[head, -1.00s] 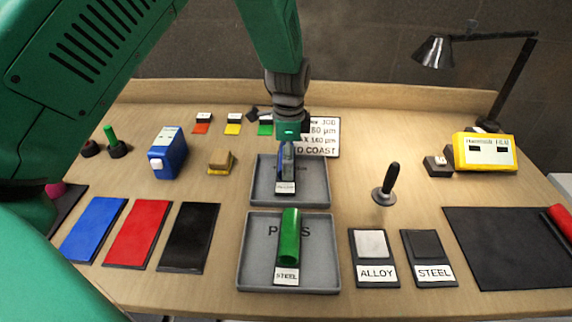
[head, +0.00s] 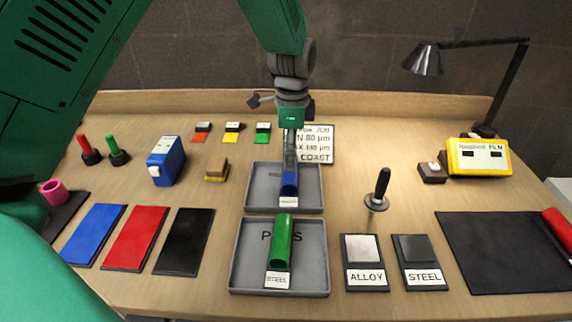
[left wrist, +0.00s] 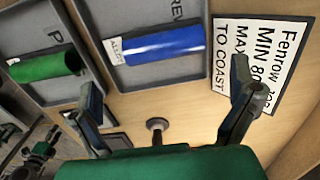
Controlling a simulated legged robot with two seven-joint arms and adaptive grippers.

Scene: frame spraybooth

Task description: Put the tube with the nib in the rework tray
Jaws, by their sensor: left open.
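A blue tube (head: 289,185) lies in the far grey tray (head: 318,190), with a small label at its near end. In the left wrist view the blue tube (left wrist: 165,45) shows beside an ALLOY label, and the tray's lettering begins "REW". My left gripper (head: 290,152) is above that tray, open and clear of the tube; its spread, empty fingers also show in the left wrist view (left wrist: 165,82). A green tube (head: 282,240) with a STEEL label lies in the near tray (head: 322,275). I cannot make out a nib on any tube. My right gripper is out of view.
A red tube (head: 559,224) lies on the black mat (head: 490,250) at right; a pink tube (head: 53,191) is at far left. A black-handled tool (head: 380,188) stands right of the trays. ALLOY (head: 364,262) and STEEL (head: 420,262) blocks sit nearer. A sign stands behind the far tray.

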